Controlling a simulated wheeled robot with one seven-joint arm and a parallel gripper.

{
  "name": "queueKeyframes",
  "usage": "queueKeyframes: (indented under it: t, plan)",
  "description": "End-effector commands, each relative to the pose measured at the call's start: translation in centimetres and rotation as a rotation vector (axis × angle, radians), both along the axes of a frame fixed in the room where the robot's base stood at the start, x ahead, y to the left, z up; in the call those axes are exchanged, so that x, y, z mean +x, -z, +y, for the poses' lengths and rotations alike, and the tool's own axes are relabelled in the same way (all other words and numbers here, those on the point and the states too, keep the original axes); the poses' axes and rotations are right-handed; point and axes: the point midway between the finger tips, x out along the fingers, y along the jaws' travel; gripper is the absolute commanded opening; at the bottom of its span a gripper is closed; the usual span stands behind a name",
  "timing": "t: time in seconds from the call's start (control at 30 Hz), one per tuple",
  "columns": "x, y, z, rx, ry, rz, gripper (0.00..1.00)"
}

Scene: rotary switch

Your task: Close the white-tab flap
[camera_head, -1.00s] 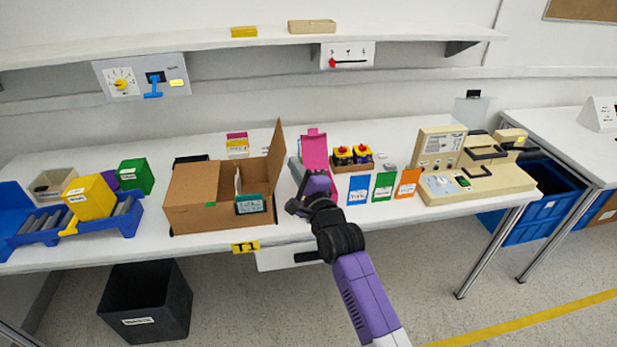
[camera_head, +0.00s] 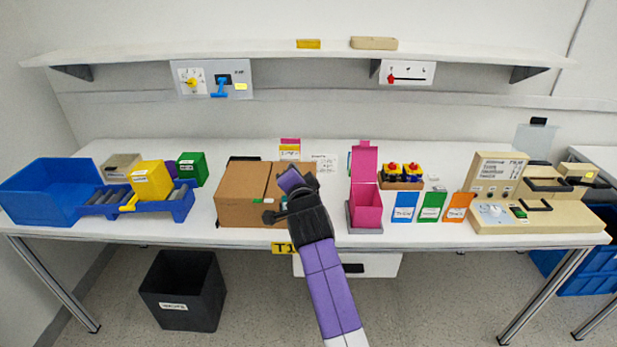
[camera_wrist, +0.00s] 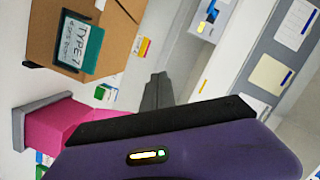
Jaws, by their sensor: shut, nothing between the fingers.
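The cardboard box (camera_head: 243,190) stands on the bench, left of the middle in the head view. Both its top panels look lowered; the right-hand flap (camera_head: 292,168) lies about flat, partly behind my gripper. I cannot make out a white tab. In the wrist view the box (camera_wrist: 112,30) shows at the top left, with a teal-framed label (camera_wrist: 78,47) on its front. My gripper (camera_head: 306,179) is shut and empty at the right front of the box. Its dark fingers (camera_wrist: 158,85) also show in the wrist view, apart from the box. Contact is hidden in the head view.
A pink box (camera_head: 366,203) with a raised lid stands to the right. A blue tray (camera_head: 45,192) and a yellow block (camera_head: 151,181) are to the left. A beige device (camera_head: 540,212) stands at the far right. The shelf (camera_head: 300,52) runs above.

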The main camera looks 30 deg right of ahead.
Motion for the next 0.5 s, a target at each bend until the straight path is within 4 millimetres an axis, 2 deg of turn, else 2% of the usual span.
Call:
queueKeyframes:
  t: [0.03, 0.5]
  plan:
    - [0.5, 0.9, 0.7, -0.037, -0.003, 0.024, 0.00]
    - [3.1, 5.0, 4.6, -0.407, -0.002, 0.275, 0.00]
